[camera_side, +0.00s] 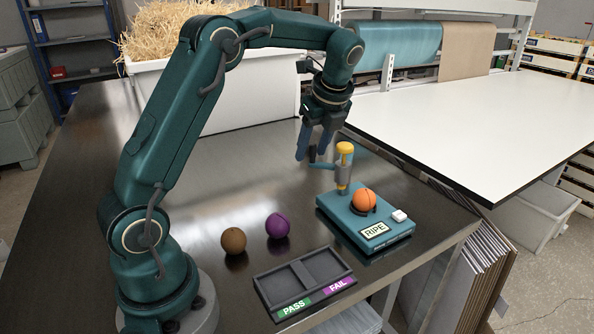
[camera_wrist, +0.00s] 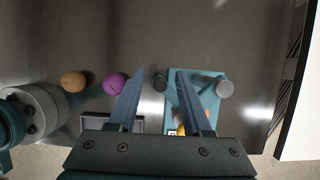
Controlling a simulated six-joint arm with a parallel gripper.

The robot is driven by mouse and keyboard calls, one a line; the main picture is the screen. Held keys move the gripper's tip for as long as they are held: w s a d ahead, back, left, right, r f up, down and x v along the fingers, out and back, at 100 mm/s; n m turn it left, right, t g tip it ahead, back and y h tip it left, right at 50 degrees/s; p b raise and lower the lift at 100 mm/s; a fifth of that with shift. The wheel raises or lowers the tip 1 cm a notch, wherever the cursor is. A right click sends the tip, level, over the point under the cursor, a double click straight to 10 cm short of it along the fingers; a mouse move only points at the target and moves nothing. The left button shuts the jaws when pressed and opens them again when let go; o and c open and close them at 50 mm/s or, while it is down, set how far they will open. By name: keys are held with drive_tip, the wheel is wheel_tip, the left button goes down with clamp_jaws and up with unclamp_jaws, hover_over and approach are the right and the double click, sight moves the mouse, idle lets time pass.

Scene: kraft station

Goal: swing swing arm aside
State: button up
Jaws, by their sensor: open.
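A teal tester (camera_side: 350,236) with a RIPE label stands at the right of the dark table. An orange ball-shaped fruit (camera_side: 364,199) sits in its cup. A yellow-topped plunger (camera_side: 345,149) stands upright in a grey clamp behind the fruit.
A brown ball (camera_side: 233,240) and a purple ball (camera_side: 277,225) lie left of the tester. A tray (camera_side: 262,285) marked PASS and FAIL is in front. A straw-filled white bin (camera_side: 215,95) stands behind. A white table (camera_side: 450,130) is at the right.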

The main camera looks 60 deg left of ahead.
clamp_jaws()
idle(1.4)
